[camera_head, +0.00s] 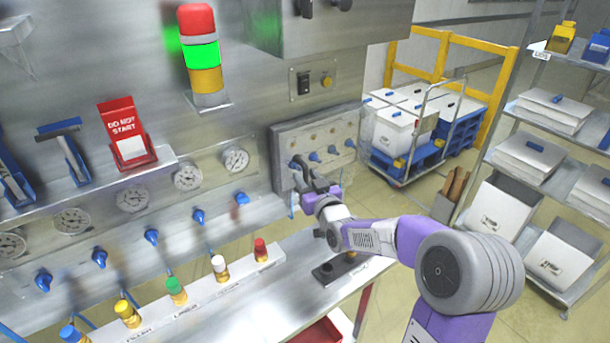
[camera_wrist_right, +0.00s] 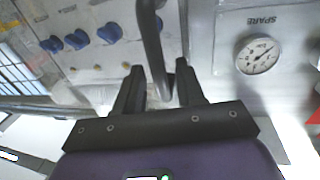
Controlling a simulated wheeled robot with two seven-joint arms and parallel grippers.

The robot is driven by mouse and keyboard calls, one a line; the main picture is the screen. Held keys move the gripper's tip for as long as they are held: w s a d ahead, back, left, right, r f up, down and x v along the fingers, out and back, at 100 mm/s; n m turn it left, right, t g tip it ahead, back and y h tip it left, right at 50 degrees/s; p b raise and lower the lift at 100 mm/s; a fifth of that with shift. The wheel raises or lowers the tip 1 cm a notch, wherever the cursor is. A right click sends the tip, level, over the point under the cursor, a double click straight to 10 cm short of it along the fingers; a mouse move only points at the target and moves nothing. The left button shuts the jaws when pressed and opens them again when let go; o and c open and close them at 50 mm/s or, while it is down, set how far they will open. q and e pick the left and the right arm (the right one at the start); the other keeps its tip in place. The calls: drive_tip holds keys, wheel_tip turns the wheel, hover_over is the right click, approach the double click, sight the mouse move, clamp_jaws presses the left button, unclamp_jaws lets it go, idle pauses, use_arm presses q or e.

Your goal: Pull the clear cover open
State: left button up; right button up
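The clear cover (camera_head: 340,130) is a see-through panel over a grey control box on the machine's front, with blue knobs behind it. It looks shut against the box. In the wrist view, the knobs show through the cover (camera_wrist_right: 75,65) at the left. A grey bar handle (camera_wrist_right: 152,40) comes down between the fingers of my right gripper (camera_wrist_right: 160,80). The fingers are apart, with visible gaps beside the bar. In the head view, my right gripper (camera_head: 305,178) is at the cover's lower left; its fingertips are small there. My left gripper is out of view.
A white ledge with small colour-capped bottles (camera_head: 175,290) runs along the front. A dial gauge (camera_head: 236,159) is left of the box. A cart with white boxes (camera_head: 415,115) stands behind, and a loaded shelf rack (camera_head: 545,140) is at the right. Floor shows between them.

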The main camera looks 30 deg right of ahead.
drive_tip(key=shift+w, duration=0.45)
clamp_jaws()
